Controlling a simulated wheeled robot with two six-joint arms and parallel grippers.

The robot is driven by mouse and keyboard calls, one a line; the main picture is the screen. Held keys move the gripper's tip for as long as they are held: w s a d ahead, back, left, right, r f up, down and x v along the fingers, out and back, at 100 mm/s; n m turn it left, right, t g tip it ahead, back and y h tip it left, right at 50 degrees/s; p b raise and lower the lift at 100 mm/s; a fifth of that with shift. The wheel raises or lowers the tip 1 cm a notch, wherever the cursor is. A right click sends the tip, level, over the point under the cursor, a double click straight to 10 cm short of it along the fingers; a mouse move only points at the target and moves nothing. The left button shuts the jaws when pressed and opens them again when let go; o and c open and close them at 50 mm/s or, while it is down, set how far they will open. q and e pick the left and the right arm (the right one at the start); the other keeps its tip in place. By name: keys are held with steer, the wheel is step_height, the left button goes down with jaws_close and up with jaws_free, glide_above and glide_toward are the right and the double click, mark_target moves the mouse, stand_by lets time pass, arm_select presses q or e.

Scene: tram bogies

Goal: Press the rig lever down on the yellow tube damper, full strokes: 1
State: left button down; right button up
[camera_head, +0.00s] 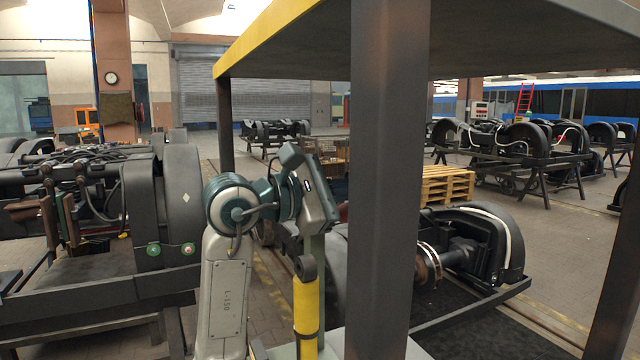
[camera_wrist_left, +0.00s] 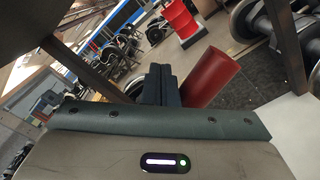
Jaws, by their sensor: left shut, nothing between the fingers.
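The yellow tube damper (camera_head: 307,312) stands upright in the head view, with a dark eye at its top and its lower end cut off by the frame. My left gripper's body (camera_head: 318,190) is above it; its fingers are hidden there. In the left wrist view my left gripper (camera_wrist_left: 160,78) is shut and empty. A red cylinder (camera_wrist_left: 212,78), possibly the rig lever's grip, lies tilted just right of the fingers; I cannot tell whether they touch. A bit of red shows behind the gripper in the head view. The rest of the lever is not clear. My right gripper is not in view.
A dark steel post (camera_head: 385,180) stands right of the damper and hides part of the scene. A yellow-edged canopy (camera_head: 265,38) hangs overhead. A bogie frame (camera_head: 180,200) is on the left, and wooden pallets (camera_head: 447,186) are behind. A red drum (camera_wrist_left: 181,20) shows in the left wrist view.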

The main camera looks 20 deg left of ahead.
arm_select(q)
steer(key=shift+s+d+f+b, duration=0.2)
steer(key=shift+f+b, duration=0.05)
steer(key=shift+f, duration=0.15)
steer(key=shift+s+d+f+b, duration=0.15)
steer(key=shift+f+b, duration=0.05)
steer(key=shift+f, duration=0.2)
